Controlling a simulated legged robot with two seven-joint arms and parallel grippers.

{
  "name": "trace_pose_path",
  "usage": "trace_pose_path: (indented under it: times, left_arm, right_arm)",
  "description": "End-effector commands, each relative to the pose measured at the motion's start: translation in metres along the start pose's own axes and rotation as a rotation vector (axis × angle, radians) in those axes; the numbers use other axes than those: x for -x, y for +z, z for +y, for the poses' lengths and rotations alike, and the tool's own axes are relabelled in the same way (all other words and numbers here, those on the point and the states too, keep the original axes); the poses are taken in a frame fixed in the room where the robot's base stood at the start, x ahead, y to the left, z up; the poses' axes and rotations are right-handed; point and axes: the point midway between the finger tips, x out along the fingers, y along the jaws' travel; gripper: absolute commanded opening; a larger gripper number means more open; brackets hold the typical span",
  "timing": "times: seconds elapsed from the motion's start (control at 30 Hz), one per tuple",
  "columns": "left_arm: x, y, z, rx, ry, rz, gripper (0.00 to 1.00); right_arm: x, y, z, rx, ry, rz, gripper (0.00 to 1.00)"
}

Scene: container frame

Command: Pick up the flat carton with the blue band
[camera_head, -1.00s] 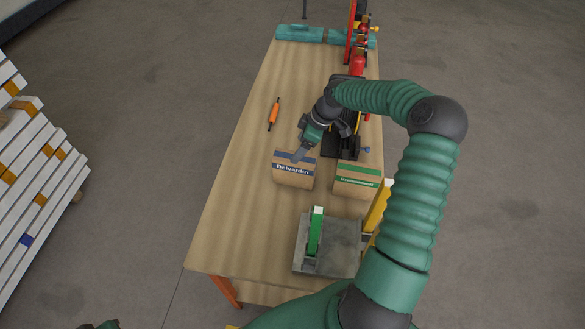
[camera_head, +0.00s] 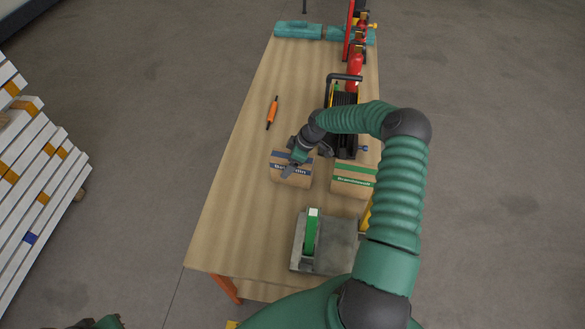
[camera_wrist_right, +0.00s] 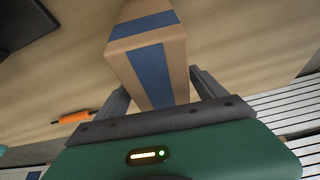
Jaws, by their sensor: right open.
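The flat carton with the blue band (camera_head: 283,180) sits on the wooden table, left of a similar carton with a green band (camera_head: 352,181). My right gripper (camera_head: 288,171) is over the blue-banded carton in the head view and covers part of its band and lettering. In the right wrist view the carton (camera_wrist_right: 148,55) extends between the two open fingers of my right gripper (camera_wrist_right: 161,83). Contact with the fingers cannot be made out. Only a small green and dark part of my left arm shows at the bottom left; its fingers are out of sight.
A black cable reel (camera_head: 344,105) stands behind the cartons. An orange tool (camera_head: 272,113) lies to the left. A grey block with a green part (camera_head: 337,247) is nearer the front. Red extinguishers (camera_head: 355,67) stand at the back. The table's left side is mostly clear.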

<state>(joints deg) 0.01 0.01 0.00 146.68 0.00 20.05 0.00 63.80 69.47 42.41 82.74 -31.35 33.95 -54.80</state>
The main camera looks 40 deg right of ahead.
Motion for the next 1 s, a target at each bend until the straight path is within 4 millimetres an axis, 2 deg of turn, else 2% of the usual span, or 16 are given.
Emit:
trace_pose_path:
  times: [0.57, 1.0]
  left_arm:
    - [-0.0031, 0.0007, 0.0000, 0.000, 0.000, 0.000, 0.00]
    - [-0.0031, 0.0007, 0.0000, 0.000, 0.000, 0.000, 0.00]
  right_arm:
    - [-0.0038, 0.0008, -0.0008, 0.000, 0.001, -0.001, 0.79]
    - [-0.0040, 0.0008, -0.0007, 0.001, 0.001, -0.002, 0.21]
